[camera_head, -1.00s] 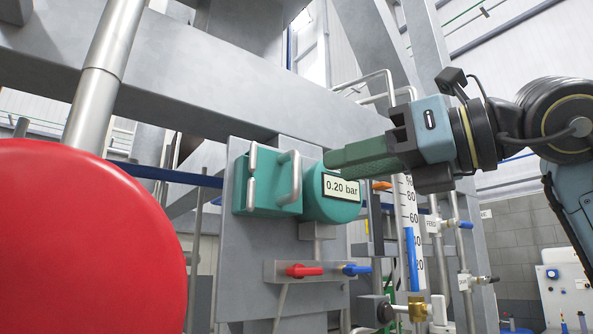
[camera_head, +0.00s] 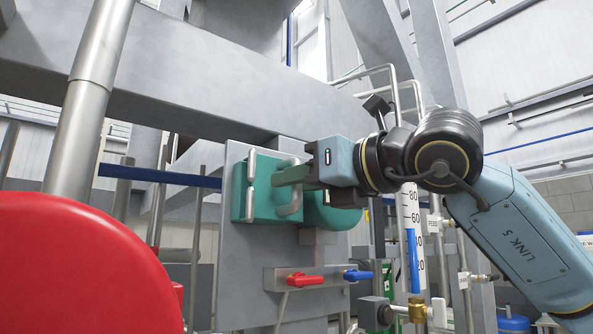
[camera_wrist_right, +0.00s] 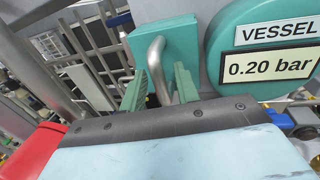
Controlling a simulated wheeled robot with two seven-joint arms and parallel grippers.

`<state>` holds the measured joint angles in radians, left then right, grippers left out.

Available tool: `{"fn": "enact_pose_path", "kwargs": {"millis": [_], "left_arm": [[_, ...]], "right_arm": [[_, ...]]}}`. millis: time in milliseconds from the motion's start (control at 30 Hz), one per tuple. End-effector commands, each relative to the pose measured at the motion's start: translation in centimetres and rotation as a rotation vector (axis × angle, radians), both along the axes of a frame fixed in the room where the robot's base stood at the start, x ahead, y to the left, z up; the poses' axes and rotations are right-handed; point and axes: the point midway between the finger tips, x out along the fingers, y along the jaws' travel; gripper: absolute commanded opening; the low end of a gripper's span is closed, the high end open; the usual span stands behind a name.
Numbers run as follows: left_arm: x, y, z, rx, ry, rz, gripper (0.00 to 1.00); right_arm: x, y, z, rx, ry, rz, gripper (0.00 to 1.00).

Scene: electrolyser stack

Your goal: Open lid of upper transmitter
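The upper transmitter is a teal unit on a grey plate. Its square lid (camera_head: 262,207) faces me, with a metal hinge bar (camera_head: 250,187) at its left and a bent metal handle (camera_head: 297,203) at its right. The lid (camera_wrist_right: 183,38) and handle (camera_wrist_right: 156,62) also show in the right wrist view. The round housing (camera_head: 335,217) reads "VESSEL 0.20 bar" on its labels (camera_wrist_right: 270,66) there. My right gripper (camera_head: 281,175) is at the handle. In the wrist view its two green fingers (camera_wrist_right: 160,88) are apart, one on each side of the handle. My left gripper is not in view.
Below the transmitter, a bracket carries a red valve lever (camera_head: 304,280) and a blue one (camera_head: 357,275). A large red disc (camera_head: 80,265) fills the lower left. A level gauge (camera_head: 412,235) stands right of the plate. A grey beam (camera_head: 200,95) crosses above.

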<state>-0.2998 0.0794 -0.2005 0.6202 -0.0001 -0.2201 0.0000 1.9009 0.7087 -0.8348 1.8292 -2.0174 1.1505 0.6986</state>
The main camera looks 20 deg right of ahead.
Motion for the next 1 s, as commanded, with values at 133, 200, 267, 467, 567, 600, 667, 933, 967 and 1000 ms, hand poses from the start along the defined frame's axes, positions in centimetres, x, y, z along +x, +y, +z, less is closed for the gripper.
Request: {"fn": "enact_pose_path", "kwargs": {"millis": [133,200,267,467,567,600,667,933,967,1000], "left_arm": [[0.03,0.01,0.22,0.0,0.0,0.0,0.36],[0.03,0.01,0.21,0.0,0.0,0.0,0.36],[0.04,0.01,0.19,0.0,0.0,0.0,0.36],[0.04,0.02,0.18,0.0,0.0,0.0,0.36],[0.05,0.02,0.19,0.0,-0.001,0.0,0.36],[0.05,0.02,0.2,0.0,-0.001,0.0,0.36],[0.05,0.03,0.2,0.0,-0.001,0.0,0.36],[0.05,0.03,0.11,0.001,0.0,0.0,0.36],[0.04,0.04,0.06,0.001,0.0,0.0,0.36],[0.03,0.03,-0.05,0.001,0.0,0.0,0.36]], "right_arm": [[0.49,0.31,-0.03,-0.001,0.001,0.0,0.31],[0.52,0.33,-0.05,0.0,0.0,0.0,0.31],[0.52,0.32,-0.07,0.0,0.0,0.0,0.31],[0.5,0.31,-0.07,0.0,0.0,0.0,0.18],[0.49,0.31,-0.06,0.0,0.0,0.0,0.05],[0.48,0.3,-0.06,0.0,0.0,0.0,0.0],[0.48,0.3,-0.06,0.0,0.0,0.0,0.0],[0.46,0.4,-0.06,-0.001,-0.001,-0.001,0.0],[0.46,0.48,-0.07,-0.001,-0.001,-0.003,0.0],[0.45,0.63,-0.09,-0.001,-0.002,-0.005,0.0]]}}
